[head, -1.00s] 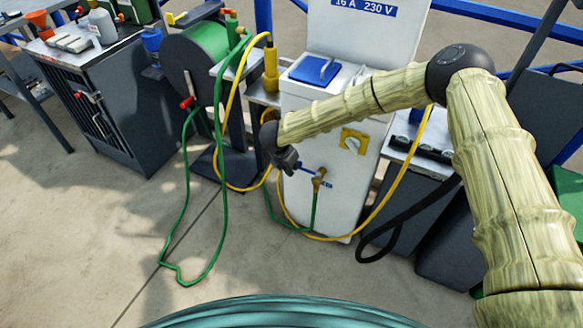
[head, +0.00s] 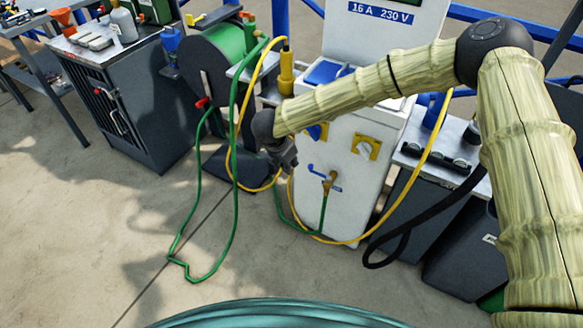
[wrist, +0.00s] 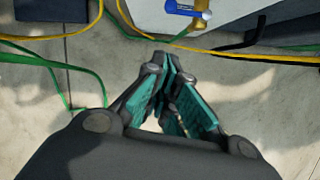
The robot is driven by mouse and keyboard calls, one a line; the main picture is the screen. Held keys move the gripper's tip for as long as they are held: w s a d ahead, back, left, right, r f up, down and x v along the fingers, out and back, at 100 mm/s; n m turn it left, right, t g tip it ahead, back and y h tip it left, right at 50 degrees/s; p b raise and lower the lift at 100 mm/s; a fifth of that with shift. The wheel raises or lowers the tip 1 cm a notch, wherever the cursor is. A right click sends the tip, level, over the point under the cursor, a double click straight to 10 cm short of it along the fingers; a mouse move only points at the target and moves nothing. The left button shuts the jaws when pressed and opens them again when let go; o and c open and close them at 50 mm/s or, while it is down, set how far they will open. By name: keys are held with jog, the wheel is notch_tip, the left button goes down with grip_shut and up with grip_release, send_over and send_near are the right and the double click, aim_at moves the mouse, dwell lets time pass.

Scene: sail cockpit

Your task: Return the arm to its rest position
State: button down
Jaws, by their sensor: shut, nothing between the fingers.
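My arm (head: 380,85) reaches in from the right of the head view, bends at a dark elbow joint and runs left across the front of the white power and water pedestal (head: 385,165). My gripper (head: 287,163) hangs at its end, pointing down, in front of the pedestal's left edge. In the wrist view my gripper (wrist: 168,95) has its teal-padded fingers together at the tips, with nothing between them. The concrete floor shows below the fingers.
A brass tap with a blue handle (head: 327,178) sits right of my gripper. A yellow cable (head: 234,130) and a green hose (head: 234,200) loop nearby. A hose reel (head: 212,60) and dark cabinet (head: 135,90) stand left. Floor in front is open.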

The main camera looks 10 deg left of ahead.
dwell(0.6)
jog(key=s+d+f+n+t+y+p, duration=0.1)
jog(key=s+d+f+n+p, duration=0.1)
jog(key=s+d+f+n, duration=0.65)
jog(key=s+d+f+n+p, duration=0.2)
jog(key=s+d+f+n, duration=0.2)
jog(key=s+d+n, duration=0.75)
jog(key=s+d+r+n+g+p, duration=0.1)
jog(key=s+d+n+g, duration=0.1)
jog(key=s+d+n, duration=0.5)
jog(key=s+d+r+n+g+y+p, duration=0.1)
jog(key=s+d+n, duration=0.6)
jog(key=s+n, duration=0.7)
jog(key=shift+s+d+r+n+g+p, duration=0.3)
jog(key=shift+n+g+p, duration=0.2)
jog(key=shift+g+p, duration=0.2)
jog(key=c, duration=2.2)
grip_release()
jog(key=shift+w, duration=0.15)
